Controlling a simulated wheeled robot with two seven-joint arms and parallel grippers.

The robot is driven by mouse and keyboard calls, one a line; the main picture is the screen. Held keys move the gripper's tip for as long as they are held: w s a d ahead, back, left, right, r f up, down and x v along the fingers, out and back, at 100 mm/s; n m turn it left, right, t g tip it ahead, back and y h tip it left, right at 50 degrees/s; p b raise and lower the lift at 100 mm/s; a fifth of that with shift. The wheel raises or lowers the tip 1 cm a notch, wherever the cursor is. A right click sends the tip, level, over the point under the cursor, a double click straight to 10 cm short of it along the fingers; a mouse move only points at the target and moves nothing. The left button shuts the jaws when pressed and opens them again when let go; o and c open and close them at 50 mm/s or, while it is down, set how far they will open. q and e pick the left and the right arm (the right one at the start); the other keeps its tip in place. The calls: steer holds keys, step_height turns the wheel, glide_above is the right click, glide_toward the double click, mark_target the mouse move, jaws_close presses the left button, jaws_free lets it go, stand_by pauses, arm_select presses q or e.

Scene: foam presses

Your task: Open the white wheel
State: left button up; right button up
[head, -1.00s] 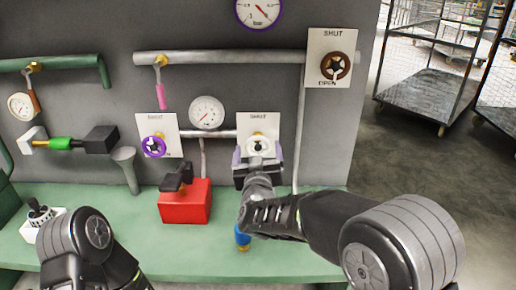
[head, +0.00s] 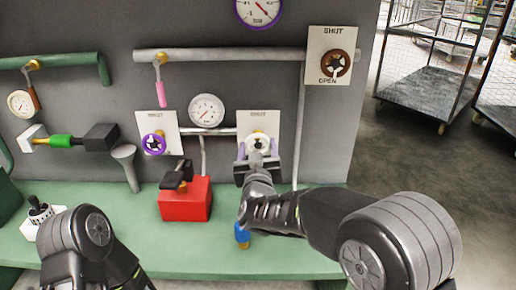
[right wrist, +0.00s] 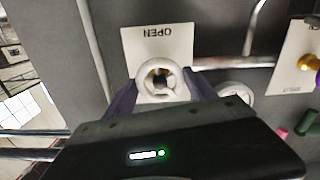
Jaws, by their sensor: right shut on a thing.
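The white wheel (head: 258,142) is on a white plate (head: 272,121) on the grey panel, right of the middle gauge. In the right wrist view the wheel (right wrist: 160,80) is a white ring with a dark middle, below the upside-down word OPEN. My right gripper (head: 258,154) reaches up to it from below. Its purple-grey fingers stand on both sides of the wheel rim and are shut on it, as the right wrist view of the gripper (right wrist: 162,90) shows. The gripper partly hides the lower rim.
A purple wheel (head: 153,143) and a round gauge (head: 206,111) are left of the white wheel. A brown wheel (head: 335,63) is at the upper right. A red box (head: 185,200) with a dark handle stands on the green bench (head: 300,247). A blue item (head: 242,235) is below my right wrist.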

steer(key=shift+c, duration=0.6)
steer(key=shift+n+p, duration=0.3)
steer(key=shift+n, duration=0.1)
steer(key=n+p, duration=0.2)
steer(key=n, duration=0.1)
steer(key=shift+r, duration=0.1)
steer(key=n+p, duration=0.2)
steer(key=n, duration=0.2)
steer(key=shift+n, duration=0.8)
steer(key=o, duration=1.4)
